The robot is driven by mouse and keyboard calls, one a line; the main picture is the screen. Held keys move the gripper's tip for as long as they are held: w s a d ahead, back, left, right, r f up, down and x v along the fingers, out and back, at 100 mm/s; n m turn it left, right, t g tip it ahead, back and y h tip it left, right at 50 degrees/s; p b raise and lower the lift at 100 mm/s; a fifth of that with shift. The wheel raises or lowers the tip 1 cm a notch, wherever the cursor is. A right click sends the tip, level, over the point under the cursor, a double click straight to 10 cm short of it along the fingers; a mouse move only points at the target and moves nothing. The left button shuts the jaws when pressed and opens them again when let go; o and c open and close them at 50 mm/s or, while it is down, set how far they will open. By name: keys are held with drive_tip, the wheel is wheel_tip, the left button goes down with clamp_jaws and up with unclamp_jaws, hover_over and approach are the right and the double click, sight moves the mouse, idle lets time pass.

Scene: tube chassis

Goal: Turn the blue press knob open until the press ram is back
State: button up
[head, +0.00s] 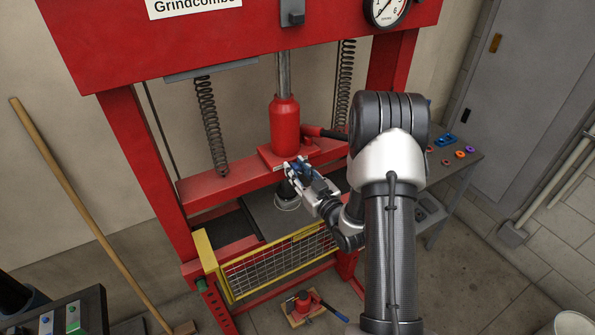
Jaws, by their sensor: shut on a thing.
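The red bottle jack (285,127) stands on the crossbeam (225,181) of the red press. Its bright ram (283,73) stands out of the top and reaches up to the upper beam; how far it is extended is hard to judge. My gripper (293,168) is at the jack's foot, at the front edge of the red base plate, and is shut on the blue knob. The fingers cover most of the knob, so its turn angle cannot be told. My arm comes in from the right.
A red pump handle with a black grip (325,133) sticks out right of the jack, close to my arm. Springs (211,126) hang at both sides. A tool bench (455,160) stands right.

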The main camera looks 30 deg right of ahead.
drive_tip(key=shift+n+b, duration=0.5)
drive_tip(key=shift+b, duration=0.25)
drive_tip(key=o, duration=1.1)
drive_tip(key=s, duration=1.2)
drive_tip(key=shift+d, duration=0.35)
drive_tip(key=shift+w, duration=0.1)
